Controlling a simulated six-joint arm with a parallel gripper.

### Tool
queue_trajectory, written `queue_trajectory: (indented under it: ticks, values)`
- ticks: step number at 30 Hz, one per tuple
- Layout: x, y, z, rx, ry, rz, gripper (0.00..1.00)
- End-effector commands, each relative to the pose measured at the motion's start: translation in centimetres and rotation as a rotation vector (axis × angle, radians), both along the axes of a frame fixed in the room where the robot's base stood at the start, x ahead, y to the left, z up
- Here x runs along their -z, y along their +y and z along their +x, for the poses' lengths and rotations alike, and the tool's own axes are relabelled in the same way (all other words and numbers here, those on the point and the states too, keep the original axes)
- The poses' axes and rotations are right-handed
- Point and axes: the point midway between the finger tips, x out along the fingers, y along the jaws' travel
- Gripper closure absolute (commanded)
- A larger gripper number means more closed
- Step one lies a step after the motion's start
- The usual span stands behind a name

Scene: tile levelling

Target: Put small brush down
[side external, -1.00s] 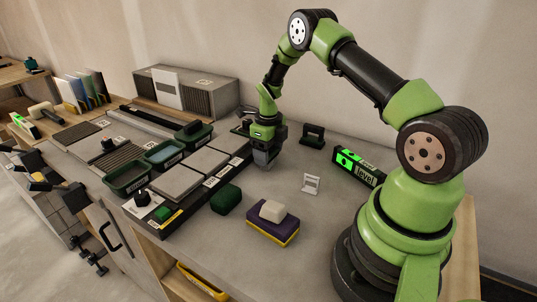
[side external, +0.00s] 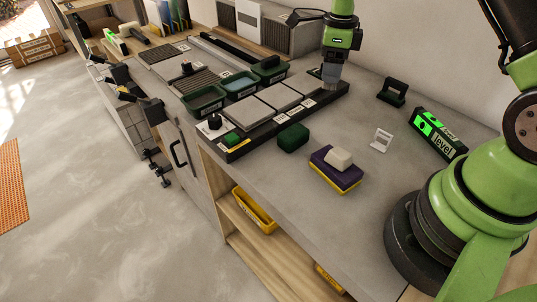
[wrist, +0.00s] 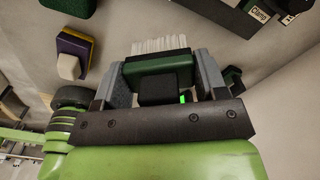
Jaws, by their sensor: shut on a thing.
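The small brush (wrist: 160,46) has a dark green body and white bristles. In the wrist view it sits between the two grey fingers of my gripper (wrist: 161,72), which is shut on it. In the side view my gripper (side external: 331,82) points down at the back right end of the dark tile board (side external: 318,101). The brush cannot be made out there, and I cannot tell whether it touches a surface.
Green trays (side external: 205,100) line the board's far side. Grey worktop between is clear.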

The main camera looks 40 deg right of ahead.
Motion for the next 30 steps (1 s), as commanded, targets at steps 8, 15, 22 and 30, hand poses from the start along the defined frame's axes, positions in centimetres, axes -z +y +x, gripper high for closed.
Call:
queue_trajectory:
  ticks: [8, 15, 22, 30]
  values:
    - [-0.1, 8.5, 1.0, -0.925, 0.0, 0.0, 0.69]
    - [-0.2, 15.3, 0.4, -1.711, -0.001, 0.002, 0.69]
    - [-0.2, 20.1, -0.9, -2.298, -0.001, 0.002, 0.69]
    - [1.0, 21.9, -1.7, -2.554, 0.004, 0.008, 0.69]
